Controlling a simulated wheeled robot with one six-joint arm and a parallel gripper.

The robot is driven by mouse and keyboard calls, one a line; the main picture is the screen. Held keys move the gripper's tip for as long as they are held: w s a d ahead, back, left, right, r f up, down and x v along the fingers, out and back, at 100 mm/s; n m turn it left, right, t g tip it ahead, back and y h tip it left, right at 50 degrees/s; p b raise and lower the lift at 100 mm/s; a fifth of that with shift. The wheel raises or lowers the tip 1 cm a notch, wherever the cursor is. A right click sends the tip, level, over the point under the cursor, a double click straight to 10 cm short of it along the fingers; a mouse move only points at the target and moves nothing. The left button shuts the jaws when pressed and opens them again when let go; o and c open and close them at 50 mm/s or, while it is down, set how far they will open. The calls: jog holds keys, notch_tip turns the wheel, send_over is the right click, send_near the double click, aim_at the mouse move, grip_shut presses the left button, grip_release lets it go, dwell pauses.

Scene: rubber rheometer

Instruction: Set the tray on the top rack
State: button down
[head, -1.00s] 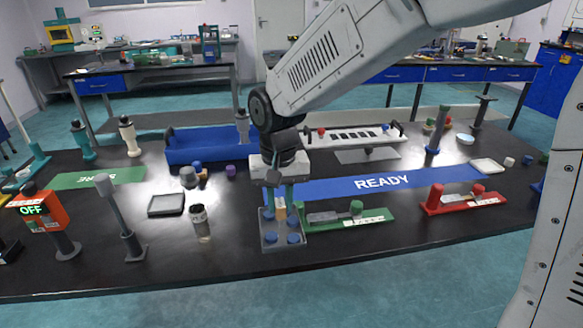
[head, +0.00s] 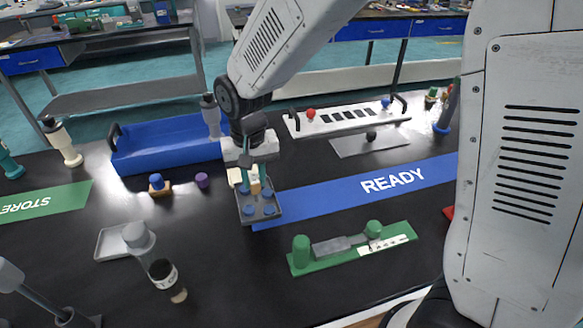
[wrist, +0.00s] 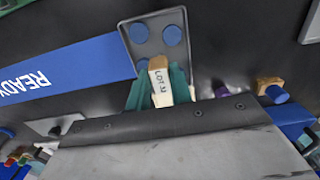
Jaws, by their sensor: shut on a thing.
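The tray (head: 243,212) is a small grey plate with blue round pieces and a tan upright handle. My gripper (head: 256,178) has teal fingers shut on that handle, also seen in the wrist view (wrist: 160,92). The tray hangs over the left end of the blue READY strip (head: 330,192); its height above the table is hard to tell. A white slotted rack (head: 345,118) with red and blue knobs stands at the back right, raised over a grey plate.
A blue open bin (head: 165,150) lies behind and left of the tray. A green board (head: 350,250) with knobs is at front right. A small purple piece (head: 202,180) is near the bin.

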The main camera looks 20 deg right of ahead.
jog(key=shift+w+d+f, duration=0.8)
jog(key=shift+w+d, duration=0.05)
jog(key=shift+d, duration=1.55)
jog(key=shift+w+d+f, duration=0.85)
jog(key=shift+w+d, duration=0.05)
jog(key=shift+d, duration=1.55)
jog(key=shift+w+d+f, duration=0.8)
jog(key=shift+w+d, duration=0.05)
jog(key=shift+d, duration=1.55)
jog(key=shift+f, duration=0.2)
jog(key=c, duration=1.3)
grip_release()
jog(key=shift+o, duration=0.2)
jog(key=shift+r, duration=0.15)
notch_tip(320, 180, up, 12)
